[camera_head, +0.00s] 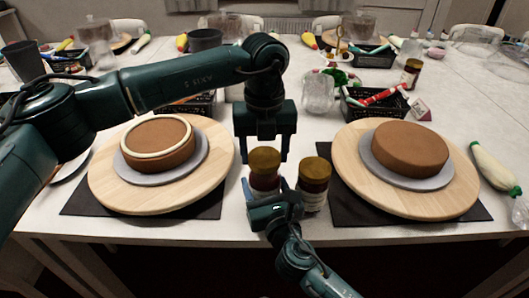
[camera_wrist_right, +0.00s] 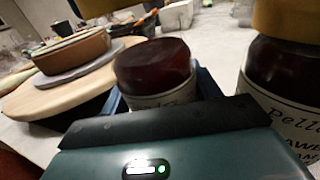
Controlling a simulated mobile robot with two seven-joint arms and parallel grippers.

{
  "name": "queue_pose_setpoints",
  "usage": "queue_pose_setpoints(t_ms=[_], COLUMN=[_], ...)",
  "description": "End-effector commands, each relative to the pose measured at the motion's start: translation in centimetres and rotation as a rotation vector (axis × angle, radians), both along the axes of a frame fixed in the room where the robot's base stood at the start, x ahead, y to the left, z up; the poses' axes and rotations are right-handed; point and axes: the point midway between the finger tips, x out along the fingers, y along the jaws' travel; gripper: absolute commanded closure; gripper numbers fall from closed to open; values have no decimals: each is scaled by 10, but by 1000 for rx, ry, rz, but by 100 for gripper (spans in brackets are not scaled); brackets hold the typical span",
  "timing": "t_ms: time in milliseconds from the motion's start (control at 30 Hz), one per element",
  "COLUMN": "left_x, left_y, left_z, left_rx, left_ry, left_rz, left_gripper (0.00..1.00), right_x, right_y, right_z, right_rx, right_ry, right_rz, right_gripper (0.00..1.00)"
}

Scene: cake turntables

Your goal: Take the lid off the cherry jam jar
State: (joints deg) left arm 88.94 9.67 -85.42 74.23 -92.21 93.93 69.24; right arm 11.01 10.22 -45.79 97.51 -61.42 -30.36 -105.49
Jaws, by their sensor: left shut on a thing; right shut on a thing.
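The jar held by my right gripper (camera_head: 268,196) is dark red (camera_wrist_right: 153,68) with a pale label and has a bare top; its label text is not readable, so I cannot confirm that it is cherry. My right gripper is shut around its lower body. A gold-yellow lid (camera_head: 265,160) is under my left gripper (camera_head: 265,152), which is shut on it from above. In the right wrist view the lid (camera_wrist_right: 98,7) is above the jar, with a gap between them. The lid is partly cut off there.
A second jar (camera_head: 313,190) with its lid on stands close on the right; its label partly reads "AWBE". Wooden turntables with brown cakes stand left (camera_head: 105,190) and right (camera_head: 345,180). Baskets and a small jar (camera_head: 411,74) are farther back.

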Motion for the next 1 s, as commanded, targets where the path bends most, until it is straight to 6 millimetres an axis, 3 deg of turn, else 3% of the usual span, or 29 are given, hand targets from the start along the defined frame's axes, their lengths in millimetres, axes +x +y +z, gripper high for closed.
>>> queue_pose_setpoints(t_ms=[300, 633, 867, 900, 1000], left_x=[0, 0, 0, 0, 0], left_y=[0, 0, 0, 0, 0], left_z=[2, 38, 40, 40, 40], left_rx=[0, -1, 0, 0, 0], left_ry=[-1, -3, 0, 0, 0], left_rz=[0, 0, 0, 0, 0], left_gripper=[67, 67, 67, 67, 67], right_x=[0, 0, 0, 0, 0], right_y=[0, 0, 0, 0, 0], right_z=[-1, -1, -1, -1, -1], right_rx=[-2, -2, -2, -2, -2], right_ry=[2, 2, 2, 2, 2], right_rz=[0, 0, 0, 0, 0], right_gripper=[100, 100, 100, 36, 27])
